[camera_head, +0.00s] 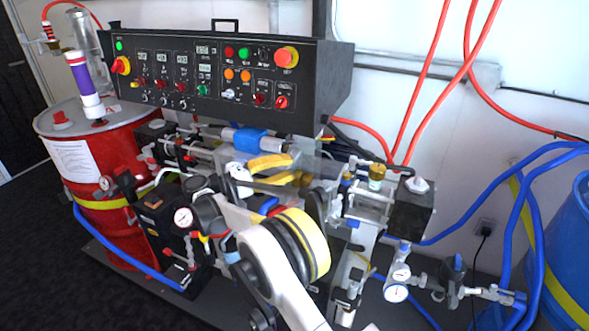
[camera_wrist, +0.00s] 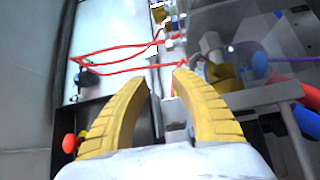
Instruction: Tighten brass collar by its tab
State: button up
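In the wrist view a brass-coloured piece (camera_wrist: 226,76) shows right of my fingers, below a grey cylinder. I cannot tell its tab apart in either view. My gripper (camera_wrist: 161,80) has two yellow fingers spread apart with nothing between them.
The black control box (camera_head: 215,75) hangs above and behind my gripper. A black block (camera_head: 411,212) stands right of the brass fitting. Red hoses (camera_head: 432,85) rise behind it, and blue hoses (camera_head: 470,215) run to the right. A red drum (camera_head: 115,150) stands at left.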

jog(key=s+a+r, duration=0.2)
jog(key=a, duration=0.4)
jog(key=shift+s+r, duration=0.2)
jog(key=shift+s, duration=0.05)
dwell(0.5)
jog(key=shift+w, duration=0.1)
